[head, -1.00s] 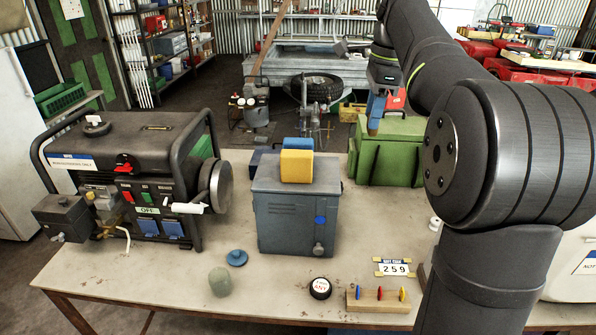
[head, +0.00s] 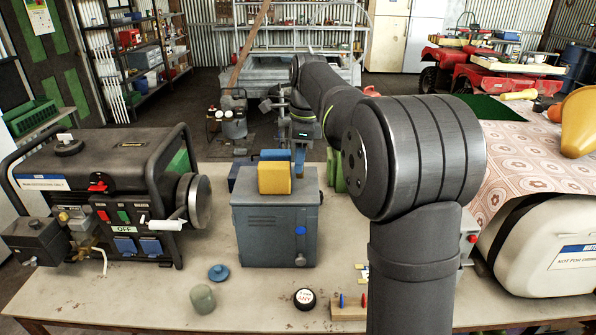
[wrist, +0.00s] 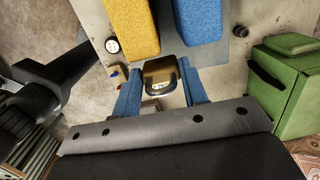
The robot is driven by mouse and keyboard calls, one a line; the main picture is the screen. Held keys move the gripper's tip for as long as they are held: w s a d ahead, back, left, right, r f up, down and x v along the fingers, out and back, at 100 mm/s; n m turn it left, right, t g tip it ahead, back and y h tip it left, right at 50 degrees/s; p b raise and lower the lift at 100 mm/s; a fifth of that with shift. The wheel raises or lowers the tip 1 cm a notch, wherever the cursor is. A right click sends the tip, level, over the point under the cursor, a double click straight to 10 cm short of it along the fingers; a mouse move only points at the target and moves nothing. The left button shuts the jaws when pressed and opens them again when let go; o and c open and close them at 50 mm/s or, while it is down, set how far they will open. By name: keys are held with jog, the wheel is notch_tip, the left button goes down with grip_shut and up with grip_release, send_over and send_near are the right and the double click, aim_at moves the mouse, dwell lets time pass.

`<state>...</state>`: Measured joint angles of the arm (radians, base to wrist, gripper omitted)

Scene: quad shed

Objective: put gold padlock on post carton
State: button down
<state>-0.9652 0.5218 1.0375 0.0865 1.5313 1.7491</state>
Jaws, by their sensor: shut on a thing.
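My gripper (wrist: 161,88) is shut on the gold padlock (wrist: 159,73), which sits between its blue fingers with a dark shackle showing in the wrist view. In the head view my gripper (head: 299,158) is just behind and to the right of the yellow block on the grey metal cabinet. I cannot make out a post carton in either view.
The grey cabinet (head: 262,230) carries a yellow block (head: 274,178), with a blue block (wrist: 193,20) beside it. A green box (wrist: 287,85) stands to the right. A generator (head: 110,190) is at the left. A white tank (head: 540,240) and patterned cloth (head: 515,155) are at the right.

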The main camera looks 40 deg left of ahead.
jog(key=shift+a+f, duration=0.1)
jog(key=shift+f, duration=2)
jog(key=c, duration=0.9)
grip_release()
jog(key=shift+f, duration=0.1)
jog(key=shift+o, duration=0.2)
jog(key=r, duration=0.7)
jog(key=d+r, duration=0.1)
jog(key=r, duration=0.3)
jog(key=shift+w+r, duration=0.2)
jog(key=shift+o, duration=0.5)
jog(key=shift+r, duration=0.4)
